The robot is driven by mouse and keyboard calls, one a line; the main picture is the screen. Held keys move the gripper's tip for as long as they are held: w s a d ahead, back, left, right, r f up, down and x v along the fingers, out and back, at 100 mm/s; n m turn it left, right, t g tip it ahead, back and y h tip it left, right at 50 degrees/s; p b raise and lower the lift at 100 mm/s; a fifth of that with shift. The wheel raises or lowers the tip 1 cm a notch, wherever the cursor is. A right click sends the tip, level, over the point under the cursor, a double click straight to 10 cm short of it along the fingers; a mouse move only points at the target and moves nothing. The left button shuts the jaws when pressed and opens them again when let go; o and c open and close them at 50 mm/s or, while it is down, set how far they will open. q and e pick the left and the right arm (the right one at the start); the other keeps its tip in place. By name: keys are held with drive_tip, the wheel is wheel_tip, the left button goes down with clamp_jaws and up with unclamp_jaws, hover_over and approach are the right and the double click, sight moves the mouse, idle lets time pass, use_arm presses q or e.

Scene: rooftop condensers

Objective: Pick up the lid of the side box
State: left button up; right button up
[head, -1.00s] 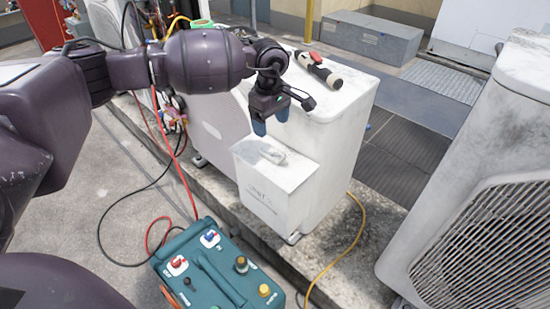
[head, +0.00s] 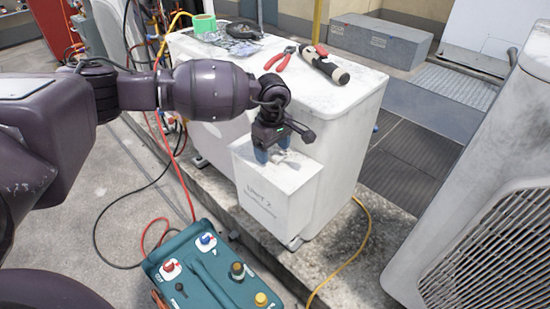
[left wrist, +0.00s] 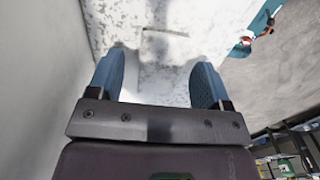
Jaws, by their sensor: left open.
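The side box (head: 272,205) is a white box with dark lettering, fixed to the front of a white condenser unit (head: 350,120). Its lid (head: 288,181) is the pale, scuffed top, and it is on the box. A small light handle on it is partly hidden by my gripper. My left gripper (head: 272,158) is just over the lid, fingers pointing down, open. In the left wrist view, the two blue fingers (left wrist: 157,80) are apart with the speckled lid surface (left wrist: 165,62) below. I see nothing held between them. My right gripper is not in view.
Red pliers (head: 279,59), a flashlight-like tool (head: 324,64) and a green tape roll (head: 205,23) lie on the condenser top. A teal case (head: 205,265) with knobs stands on the ground in front. A yellow cable (head: 345,255) and red hoses run nearby. Another condenser (head: 480,200) stands right.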

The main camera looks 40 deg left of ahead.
use_arm(q)
drive_tip(key=c, duration=1.2)
drive_tip(key=shift+o, duration=0.2)
